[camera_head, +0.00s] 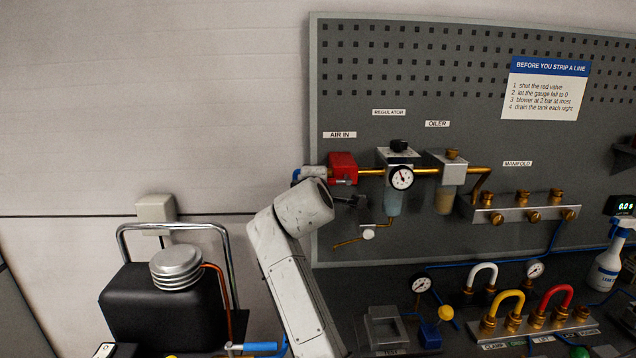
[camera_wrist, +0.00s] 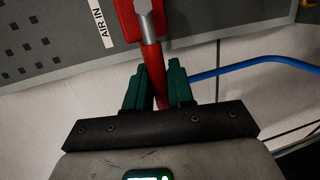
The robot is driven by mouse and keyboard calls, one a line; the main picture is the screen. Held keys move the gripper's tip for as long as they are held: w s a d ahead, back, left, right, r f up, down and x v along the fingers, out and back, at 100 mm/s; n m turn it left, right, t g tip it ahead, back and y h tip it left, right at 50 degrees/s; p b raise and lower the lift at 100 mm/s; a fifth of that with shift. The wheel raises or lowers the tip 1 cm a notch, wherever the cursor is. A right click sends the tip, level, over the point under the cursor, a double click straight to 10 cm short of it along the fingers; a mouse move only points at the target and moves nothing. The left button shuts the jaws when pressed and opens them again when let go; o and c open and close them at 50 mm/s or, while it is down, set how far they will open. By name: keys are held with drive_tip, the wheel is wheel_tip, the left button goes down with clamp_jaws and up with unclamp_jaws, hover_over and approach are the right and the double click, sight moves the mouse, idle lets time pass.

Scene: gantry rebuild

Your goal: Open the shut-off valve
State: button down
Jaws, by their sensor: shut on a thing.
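The shut-off valve is a red block (camera_head: 343,168) under the AIR IN label at the left end of the brass pipe in the head view. In the wrist view its red body (camera_wrist: 126,18) is at the top, with a grey metal part over it. A red lever (camera_wrist: 152,56) runs down from it between the green fingers of my gripper (camera_wrist: 158,70). My gripper is shut on this lever. The lever's lower end is hidden between the fingers. In the head view my arm hides most of the gripper and the lever.
A regulator with a gauge (camera_head: 402,178) and an oiler (camera_head: 446,170) sit right of the valve. The manifold (camera_head: 520,213) is farther right. A blue hose (camera_wrist: 250,62) passes right of the fingers. A black tank (camera_head: 155,305) stands at lower left.

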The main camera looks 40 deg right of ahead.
drive_tip(key=c, duration=1.1)
unclamp_jaws()
drive_tip(key=b+v, duration=0.2)
drive_tip(key=v, duration=0.8)
drive_tip(key=shift+s+a+r, duration=0.1)
drive_tip(key=shift+s+a, duration=0.1)
drive_tip(key=shift+s, duration=0.1)
